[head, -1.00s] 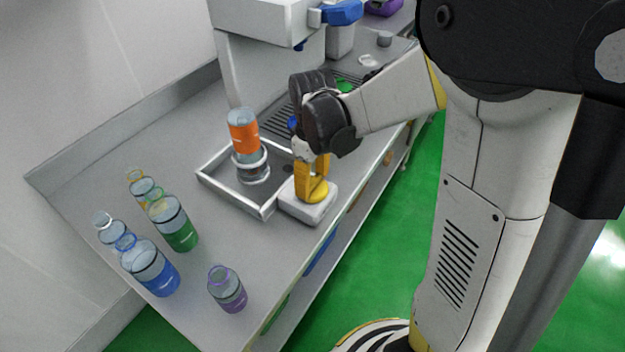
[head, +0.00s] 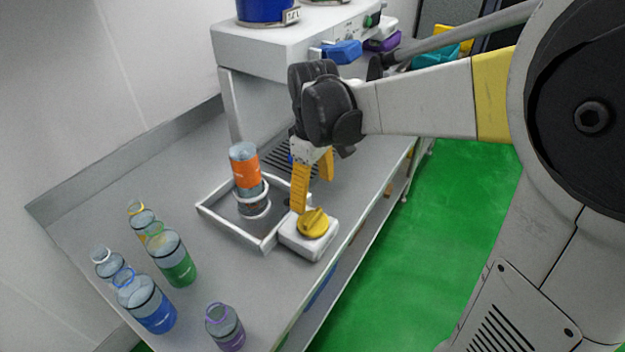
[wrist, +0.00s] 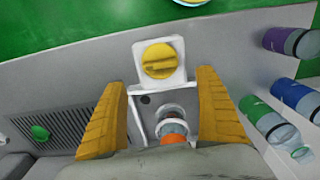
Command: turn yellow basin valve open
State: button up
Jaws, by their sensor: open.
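The yellow basin valve (head: 314,223) is a round knob with a raised ridge, on a white block (head: 309,240) at the basin's front right corner. In the wrist view the yellow valve (wrist: 158,60) faces me, its ridge running nearly sideways across the picture. My gripper (head: 313,195) is open and empty, its yellow fingers pointing down just above the valve. In the wrist view the fingers of my gripper (wrist: 162,80) are wide apart, and the valve lies beyond the tips, between their lines. The basin (head: 232,231) is a shallow grey tray with a pale rim.
An orange-labelled bottle (head: 244,168) stands in a ring holder inside the basin. Several bottles, including a green-labelled one (head: 171,257) and a purple one (head: 224,327), stand at the left front. A white machine (head: 270,50) with a blue handle (head: 342,52) stands behind.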

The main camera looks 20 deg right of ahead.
jog(key=shift+r, duration=1.65)
jog(key=s+r+m+t, duration=0.1)
jog(key=s+m+t, duration=0.6)
jog(key=s, duration=0.5)
jog(key=shift+s+a, duration=0.15)
